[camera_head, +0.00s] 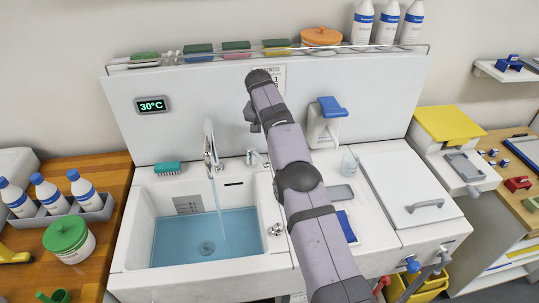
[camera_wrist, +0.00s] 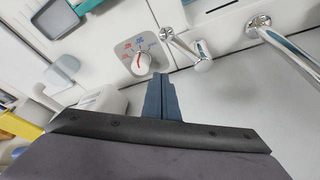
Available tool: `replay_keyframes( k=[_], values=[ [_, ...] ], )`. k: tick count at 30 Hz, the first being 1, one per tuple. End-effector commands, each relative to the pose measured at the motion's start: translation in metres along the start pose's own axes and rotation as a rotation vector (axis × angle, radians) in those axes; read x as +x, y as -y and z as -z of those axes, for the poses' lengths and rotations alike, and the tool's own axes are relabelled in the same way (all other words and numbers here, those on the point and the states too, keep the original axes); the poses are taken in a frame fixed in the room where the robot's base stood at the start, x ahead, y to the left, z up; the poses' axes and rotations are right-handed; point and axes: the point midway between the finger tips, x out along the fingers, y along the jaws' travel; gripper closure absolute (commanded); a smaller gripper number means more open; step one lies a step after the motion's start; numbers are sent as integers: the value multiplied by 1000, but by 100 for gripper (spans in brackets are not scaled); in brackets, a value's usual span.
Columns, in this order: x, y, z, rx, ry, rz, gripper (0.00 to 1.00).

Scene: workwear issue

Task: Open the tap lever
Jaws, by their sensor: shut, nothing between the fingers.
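The chrome tap lever (camera_wrist: 188,50) sticks out from the white panel in the wrist view, right of and above my gripper's fingertips. A small chrome lever (camera_head: 254,158) shows in the head view, just right of the chrome spout (camera_head: 210,150). The spout (camera_wrist: 285,45) is at the upper right of the wrist view. A thin stream of water (camera_head: 219,212) falls from it into the sink. My gripper (camera_wrist: 161,78) is shut and empty, with a visible gap in the picture between its fingertips and the lever. In the head view my arm hides the fingers.
A dial (camera_wrist: 140,57) with red and blue marks sits beside the lever. The sink (camera_head: 141,225) holds blue water. A white dispenser with a blue top (camera_head: 328,107) and a clear cup (camera_head: 349,161) stand to the right. A teal brush (camera_head: 167,168) lies at the left rim.

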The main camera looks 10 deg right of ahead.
Motion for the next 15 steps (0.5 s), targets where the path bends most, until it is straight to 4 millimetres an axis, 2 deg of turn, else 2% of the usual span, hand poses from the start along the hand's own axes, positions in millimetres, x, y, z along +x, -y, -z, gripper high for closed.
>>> replay_keyframes(
  k=[5,12,15],
  values=[
    [32,-1,0,1,2,-2,100],
    [52,-1,1,0,2,-1,100],
    [54,1,-2,-1,-1,1,100]
  ],
)
